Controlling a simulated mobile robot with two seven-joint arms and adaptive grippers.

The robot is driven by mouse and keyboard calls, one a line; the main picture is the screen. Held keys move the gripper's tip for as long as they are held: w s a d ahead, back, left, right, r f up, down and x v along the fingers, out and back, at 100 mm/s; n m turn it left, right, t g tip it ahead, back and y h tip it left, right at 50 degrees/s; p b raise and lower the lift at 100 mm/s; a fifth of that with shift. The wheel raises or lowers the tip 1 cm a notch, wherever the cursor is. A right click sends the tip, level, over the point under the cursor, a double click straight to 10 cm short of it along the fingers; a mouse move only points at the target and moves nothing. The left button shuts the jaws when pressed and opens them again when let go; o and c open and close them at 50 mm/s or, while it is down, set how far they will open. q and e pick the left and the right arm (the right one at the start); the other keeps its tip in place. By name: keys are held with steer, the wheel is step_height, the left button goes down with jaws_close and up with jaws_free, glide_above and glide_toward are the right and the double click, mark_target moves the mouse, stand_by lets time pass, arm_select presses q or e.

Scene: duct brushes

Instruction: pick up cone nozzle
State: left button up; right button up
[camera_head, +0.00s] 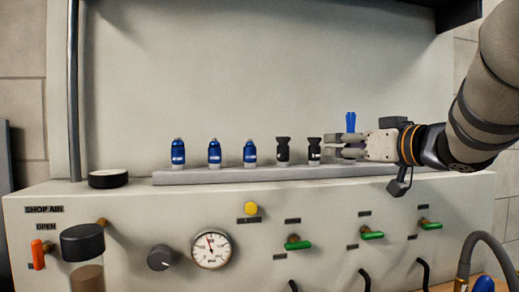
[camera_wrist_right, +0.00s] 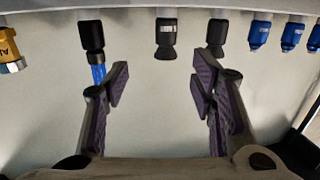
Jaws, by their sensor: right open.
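Two black nozzles with flared cone-like tips stand side by side on the rail in the head view, one at left (camera_head: 283,150) and one at right (camera_head: 314,152). They look alike, and no sign tells which is meant. My right gripper (camera_head: 337,146) is open, just right of the right-hand one. In the right wrist view that nozzle (camera_wrist_right: 167,40) is ahead of my open fingers (camera_wrist_right: 161,88), lined up with the gap and apart from the tips. The other black nozzle (camera_wrist_right: 216,36) is beyond the right finger. My left gripper is not in view.
Three blue nozzles (camera_head: 214,153) stand further left on the rail (camera_head: 220,177). A blue-bristled brush (camera_head: 351,122) with a black base (camera_wrist_right: 92,35) stands on the other side, near a finger. A yellow fitting (camera_wrist_right: 9,48) is beyond it. A panel wall rises behind.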

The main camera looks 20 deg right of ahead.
mark_target(318, 147)
steer(key=shift+w+a, duration=0.15)
steer(key=shift+w, duration=0.9)
steer(key=w, duration=0.2)
steer(key=w+a, duration=0.1)
steer(key=w, duration=0.2)
steer(key=w+a+f, duration=0.1)
steer(key=w, duration=0.2)
steer(key=shift+w+f, duration=0.1)
steer(key=shift+c, duration=0.2)
jaws_close()
